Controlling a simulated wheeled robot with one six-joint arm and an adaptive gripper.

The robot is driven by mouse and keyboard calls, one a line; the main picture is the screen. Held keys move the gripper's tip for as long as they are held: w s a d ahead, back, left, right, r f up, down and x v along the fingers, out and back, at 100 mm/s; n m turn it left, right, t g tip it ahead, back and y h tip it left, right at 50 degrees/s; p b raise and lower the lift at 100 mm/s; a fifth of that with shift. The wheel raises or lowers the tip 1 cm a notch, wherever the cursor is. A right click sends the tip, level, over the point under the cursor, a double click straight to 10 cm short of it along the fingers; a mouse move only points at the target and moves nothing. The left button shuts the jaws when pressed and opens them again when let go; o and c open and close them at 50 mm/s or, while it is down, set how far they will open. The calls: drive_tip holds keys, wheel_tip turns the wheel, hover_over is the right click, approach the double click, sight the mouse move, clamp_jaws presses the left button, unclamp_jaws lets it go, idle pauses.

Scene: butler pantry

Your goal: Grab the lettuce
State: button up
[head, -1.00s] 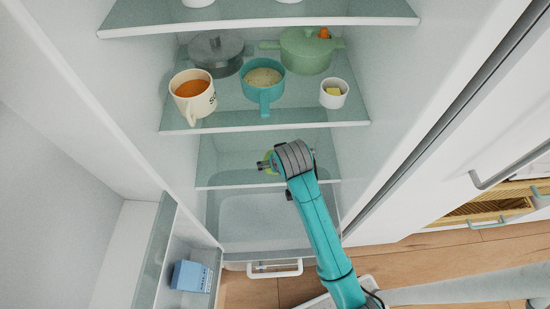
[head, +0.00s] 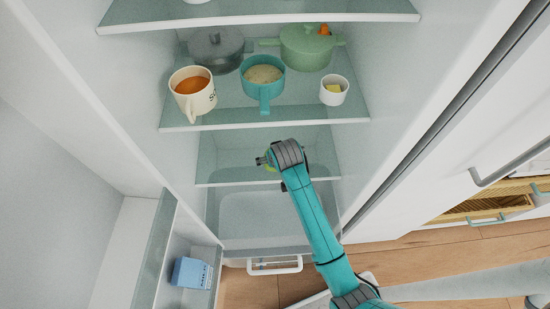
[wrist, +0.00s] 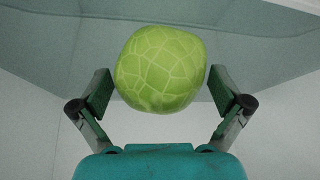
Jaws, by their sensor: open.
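The lettuce (wrist: 161,69) is a round, light green ball with pale veins. In the wrist view it sits centred between the fingertips of my gripper (wrist: 160,95), which is open. A gap shows between each finger pad and the lettuce in that view. In the head view my gripper (head: 267,161) is inside the fridge, at the lower shelf under the shelf with the pots.
The shelf above (head: 220,125) holds a cream mug (head: 195,98), a teal pan (head: 264,92), a white ramekin (head: 334,97), a grey pot (head: 216,62) and a green pot (head: 306,52). A blue carton (head: 191,273) stands in the door bin. Fridge walls close in both sides.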

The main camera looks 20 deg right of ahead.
drive_tip(key=c, duration=1.1)
drive_tip(key=shift+r, duration=0.1)
